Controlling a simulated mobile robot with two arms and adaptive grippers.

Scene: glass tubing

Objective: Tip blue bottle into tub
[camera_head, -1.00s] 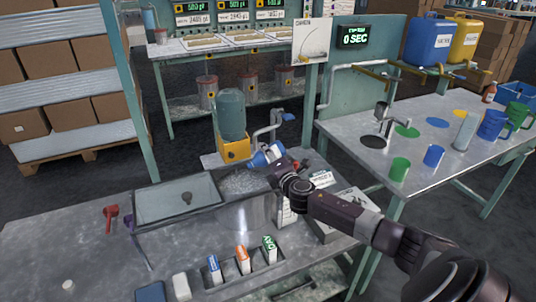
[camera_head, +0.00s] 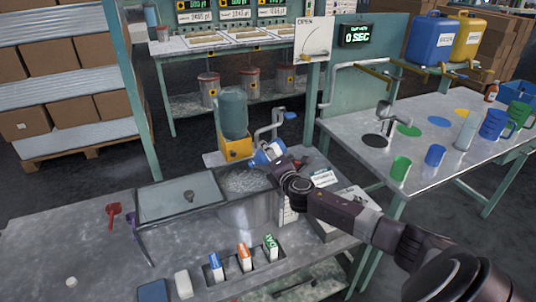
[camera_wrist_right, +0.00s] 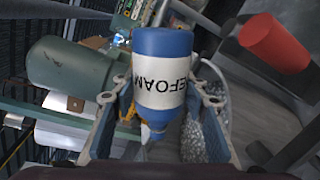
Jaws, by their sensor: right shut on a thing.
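The blue bottle (camera_head: 262,155) with a white label is held by my right gripper (camera_head: 277,163) above the back of the grey metal tub (camera_head: 250,213). In the right wrist view the bottle (camera_wrist_right: 165,47) lies between the two fingers of my gripper (camera_wrist_right: 158,100), its label upside down and its narrow neck toward the bottom of the picture. In the head view the bottle is tilted. Pale grainy stuff shows inside the tub. I cannot see anything flowing from the bottle. My left gripper is not in view.
A lid with a dark knob (camera_head: 189,196) covers the tub's left part. A green tank on a yellow base (camera_head: 235,148) stands behind the tub. Small cartons (camera_head: 243,257) stand in front.

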